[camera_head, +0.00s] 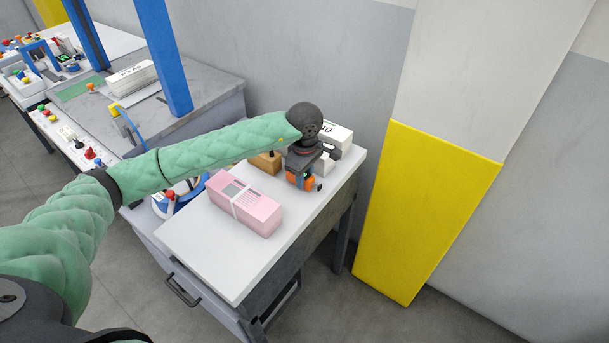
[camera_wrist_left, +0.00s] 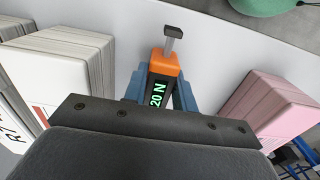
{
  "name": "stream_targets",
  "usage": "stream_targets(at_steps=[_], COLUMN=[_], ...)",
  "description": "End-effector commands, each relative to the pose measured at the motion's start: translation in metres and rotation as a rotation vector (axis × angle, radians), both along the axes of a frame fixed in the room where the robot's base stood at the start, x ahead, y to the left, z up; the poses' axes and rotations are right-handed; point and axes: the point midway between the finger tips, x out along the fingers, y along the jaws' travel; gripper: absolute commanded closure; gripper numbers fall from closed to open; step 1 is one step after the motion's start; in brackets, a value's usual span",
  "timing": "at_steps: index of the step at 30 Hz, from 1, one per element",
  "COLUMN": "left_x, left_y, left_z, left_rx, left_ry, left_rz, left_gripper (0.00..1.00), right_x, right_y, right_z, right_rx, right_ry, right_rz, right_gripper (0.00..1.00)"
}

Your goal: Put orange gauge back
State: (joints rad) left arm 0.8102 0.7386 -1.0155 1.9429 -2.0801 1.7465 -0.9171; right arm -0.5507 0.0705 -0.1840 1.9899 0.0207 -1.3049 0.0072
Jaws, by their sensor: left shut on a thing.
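The orange gauge (camera_head: 301,181) is at the back right of the white tabletop in the head view. In the left wrist view the gauge (camera_wrist_left: 163,67) has an orange end, a metal tip and a dark face with a green "20 N" reading. My left gripper (camera_head: 300,169) points down and is shut on the gauge, with blue fingers on both sides of it. I cannot tell whether the gauge touches the tabletop. My right gripper is not in view.
A pink banded stack (camera_head: 245,203) lies left of the gauge on the white table (camera_head: 215,254). A white stack (camera_head: 336,134) and a tan block (camera_head: 266,162) are behind. A yellow-painted pillar (camera_head: 425,210) stands to the right. The table's front is clear.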

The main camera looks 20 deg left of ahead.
Motion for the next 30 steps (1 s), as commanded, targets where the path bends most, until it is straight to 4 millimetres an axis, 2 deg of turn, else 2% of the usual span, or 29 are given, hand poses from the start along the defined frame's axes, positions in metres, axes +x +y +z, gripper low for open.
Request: stream_targets(at_steps=[7, 28, 29, 30], left_x=[0.000, 0.000, 0.000, 0.000], left_y=[0.000, 0.000, 0.000, 0.000], left_z=[-0.007, -0.009, -0.009, -0.009], left_rx=[0.000, 0.000, 0.000, 0.000], left_ry=[-0.001, -0.001, 0.000, 0.000], left_rz=[0.000, 0.000, 0.000, 0.000], left_gripper=[1.00, 1.00, 0.71, 0.63], right_x=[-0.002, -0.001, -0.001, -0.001], right_y=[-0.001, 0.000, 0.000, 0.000], right_z=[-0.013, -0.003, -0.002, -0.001], right_rx=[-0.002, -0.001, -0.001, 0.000], right_ry=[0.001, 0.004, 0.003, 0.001], right_rz=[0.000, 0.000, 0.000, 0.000], right_gripper=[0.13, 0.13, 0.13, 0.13])
